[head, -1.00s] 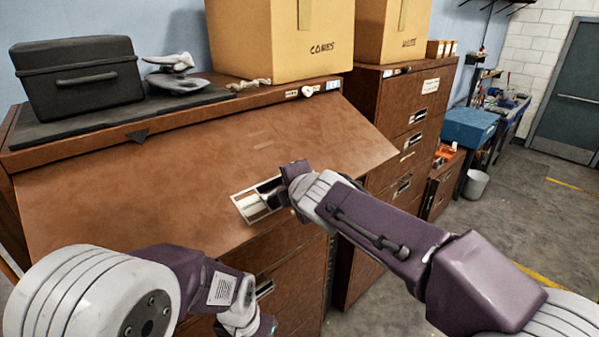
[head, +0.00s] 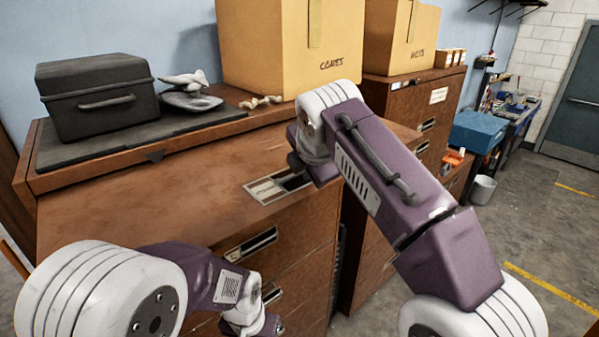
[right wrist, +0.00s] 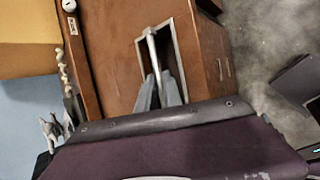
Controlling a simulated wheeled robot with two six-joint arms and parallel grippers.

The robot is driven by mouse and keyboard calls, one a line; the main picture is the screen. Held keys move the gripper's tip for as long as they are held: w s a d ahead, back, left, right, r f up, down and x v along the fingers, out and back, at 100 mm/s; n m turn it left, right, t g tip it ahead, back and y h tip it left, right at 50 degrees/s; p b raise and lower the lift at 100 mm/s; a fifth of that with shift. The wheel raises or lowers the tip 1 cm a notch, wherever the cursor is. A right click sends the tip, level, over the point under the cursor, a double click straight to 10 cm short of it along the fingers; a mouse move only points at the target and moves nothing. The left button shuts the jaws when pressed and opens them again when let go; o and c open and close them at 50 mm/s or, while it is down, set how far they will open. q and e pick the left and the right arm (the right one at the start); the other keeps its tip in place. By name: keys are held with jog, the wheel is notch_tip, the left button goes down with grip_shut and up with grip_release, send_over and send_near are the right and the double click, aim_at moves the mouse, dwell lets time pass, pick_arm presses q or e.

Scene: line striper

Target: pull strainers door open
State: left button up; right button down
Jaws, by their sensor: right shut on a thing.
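The brown flip-up cabinet door (head: 150,205) is swung up and stands out from the cabinet front, close to level. Its recessed metal handle (head: 266,190) is near the door's front edge. My right gripper (head: 297,168) is at this handle, its fingers mostly hidden by the wrist in the head view. In the right wrist view the gripper's fingers (right wrist: 160,92) are shut on the handle's bar (right wrist: 152,48) inside the recess. My left gripper (head: 268,325) is low, in front of the lower drawers; its fingers are not clear. I cannot read a strainers label.
A black case (head: 95,100) and a marked carton (head: 290,50) stand on the cabinet top. A drawer handle (head: 250,245) shows below the door. A second cabinet (head: 410,105) stands to the right. Open floor (head: 535,230) lies further right.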

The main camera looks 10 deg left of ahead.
jog(key=shift+r, duration=0.1)
jog(key=c, duration=1.8)
grip_release()
jog(key=shift+a, duration=0.1)
jog(key=shift+s, duration=0.1)
jog(key=v, duration=0.8)
jog(key=shift+s+r, duration=0.2)
jog(key=shift+s+d+r, duration=0.2)
jog(key=shift+s, duration=0.05)
jog(key=shift+w+a+f, duration=0.1)
jog(key=shift+w, duration=0.15)
